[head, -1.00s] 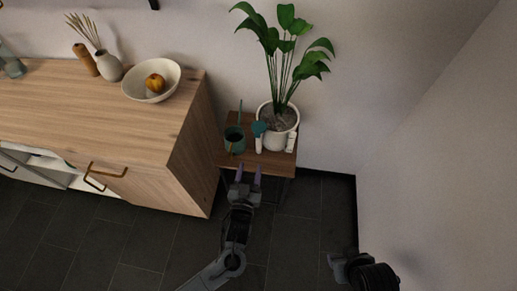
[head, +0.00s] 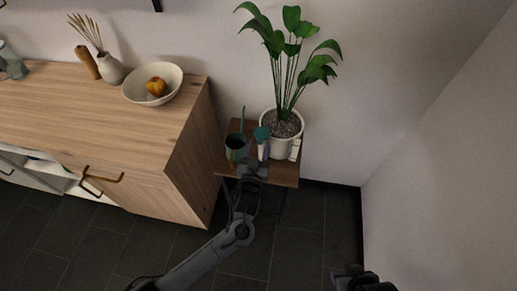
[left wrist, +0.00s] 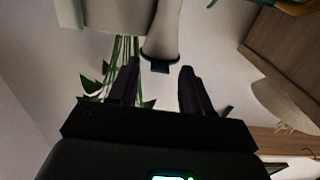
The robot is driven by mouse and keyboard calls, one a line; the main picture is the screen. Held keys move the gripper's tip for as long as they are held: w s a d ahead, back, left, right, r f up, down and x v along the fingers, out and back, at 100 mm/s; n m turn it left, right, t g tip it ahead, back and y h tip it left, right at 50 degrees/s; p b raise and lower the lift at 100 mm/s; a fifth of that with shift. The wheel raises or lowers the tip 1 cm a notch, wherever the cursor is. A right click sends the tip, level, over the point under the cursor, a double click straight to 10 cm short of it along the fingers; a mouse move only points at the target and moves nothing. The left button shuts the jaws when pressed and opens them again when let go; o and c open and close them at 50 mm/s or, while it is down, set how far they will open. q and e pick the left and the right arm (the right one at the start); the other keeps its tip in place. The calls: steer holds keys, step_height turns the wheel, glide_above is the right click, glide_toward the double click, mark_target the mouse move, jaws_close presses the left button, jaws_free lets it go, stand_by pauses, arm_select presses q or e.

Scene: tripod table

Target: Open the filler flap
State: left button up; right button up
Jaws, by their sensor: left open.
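A pale bottle-like object (head: 262,150) with a round teal top (head: 262,133) stands on the small wooden table, beside the plant pot. In the left wrist view a pale tapered body (left wrist: 163,28) with a dark teal end (left wrist: 159,66) reaches between my fingertips. I cannot tell for certain which part is the filler flap. My left gripper (head: 252,158) is open at the table's front side, close to the bottle; its fingers (left wrist: 160,72) show apart, and contact cannot be told. My right gripper (head: 352,276) is at the bottom right, partly cut off.
A white pot (head: 283,147) with a tall plant stands behind. The wooden cabinet (head: 180,165) stands left; dark floor (head: 300,225) is free in front.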

arm_select(q)
steer(key=shift+w, duration=0.3)
steer(key=shift+c, duration=0.3)
jaws_close()
